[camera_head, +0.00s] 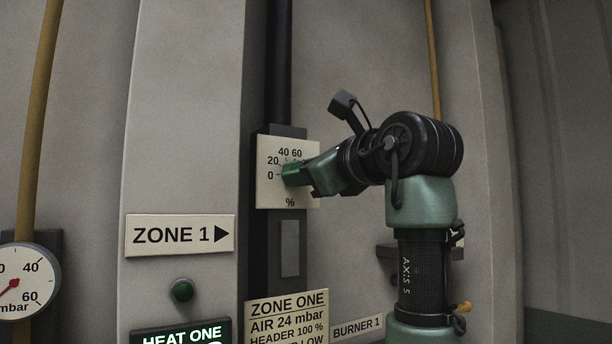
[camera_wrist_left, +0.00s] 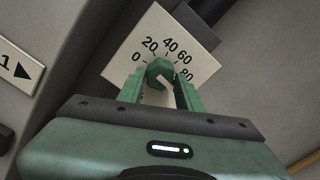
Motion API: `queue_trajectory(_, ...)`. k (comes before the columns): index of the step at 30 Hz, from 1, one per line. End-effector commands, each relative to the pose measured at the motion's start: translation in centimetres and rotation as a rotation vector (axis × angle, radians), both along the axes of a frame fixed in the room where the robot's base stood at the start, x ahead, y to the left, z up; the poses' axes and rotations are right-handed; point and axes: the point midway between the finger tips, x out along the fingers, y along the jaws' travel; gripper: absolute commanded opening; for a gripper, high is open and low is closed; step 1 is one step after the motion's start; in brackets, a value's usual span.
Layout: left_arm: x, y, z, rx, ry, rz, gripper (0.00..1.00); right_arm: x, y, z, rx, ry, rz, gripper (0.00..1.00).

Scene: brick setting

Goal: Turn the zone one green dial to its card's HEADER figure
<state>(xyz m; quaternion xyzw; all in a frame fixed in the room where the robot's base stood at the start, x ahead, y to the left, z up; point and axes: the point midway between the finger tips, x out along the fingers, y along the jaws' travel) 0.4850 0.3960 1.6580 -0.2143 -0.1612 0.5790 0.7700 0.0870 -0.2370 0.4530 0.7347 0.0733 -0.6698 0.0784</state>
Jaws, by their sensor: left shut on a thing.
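The green dial (camera_wrist_left: 159,69) sits on a white scale plate (camera_head: 270,194) marked in %, on a dark post. In the left wrist view, 0, 20, 40, 60 and 80 are readable on the plate (camera_wrist_left: 203,62); anything past 80 is hidden by my gripper. My left gripper (camera_wrist_left: 160,82) is shut on the dial, a green finger on each side. In the head view, the gripper (camera_head: 290,174) reaches the plate from the right and covers the dial. I cannot tell where the dial points. The zone one card (camera_head: 287,316) reads AIR 24 mbar and HEADER 100 %; its lower line is cut off.
A ZONE 1 sign (camera_head: 180,235) with a right arrow is left of the post. A round mbar gauge (camera_head: 26,282) is far left. A BURNER 1 label (camera_head: 356,328) is low, right of the card.

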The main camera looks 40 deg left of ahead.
Motion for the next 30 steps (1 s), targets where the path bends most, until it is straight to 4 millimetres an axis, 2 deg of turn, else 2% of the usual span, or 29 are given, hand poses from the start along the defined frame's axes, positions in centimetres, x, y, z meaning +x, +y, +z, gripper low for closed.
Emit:
queue_trajectory(9, -0.03, -0.01, 0.21, 0.036, 0.100, -0.001, 0.00, -0.02, 0.03, -0.42, 0.000, 0.000, 0.000, 0.57)
queue_trajectory(24, -0.03, 0.00, 0.26, 0.041, 0.116, 0.000, 0.00, -0.04, 0.23, -0.43, 0.003, 0.001, 0.000, 0.57)
queue_trajectory(25, -0.04, 0.00, 0.27, 0.041, 0.116, 0.000, 0.41, -0.03, 0.24, -0.43, 0.003, 0.001, 0.000, 0.57)
queue_trajectory(27, -0.03, 0.00, 0.25, 0.041, 0.116, 0.000, 0.57, -0.04, 0.25, -0.44, 0.003, 0.001, 0.000, 0.57)
queue_trajectory(30, -0.03, 0.00, 0.18, 0.039, 0.117, 0.000, 0.57, -0.05, 0.26, -0.45, 0.003, 0.001, 0.000, 0.57)
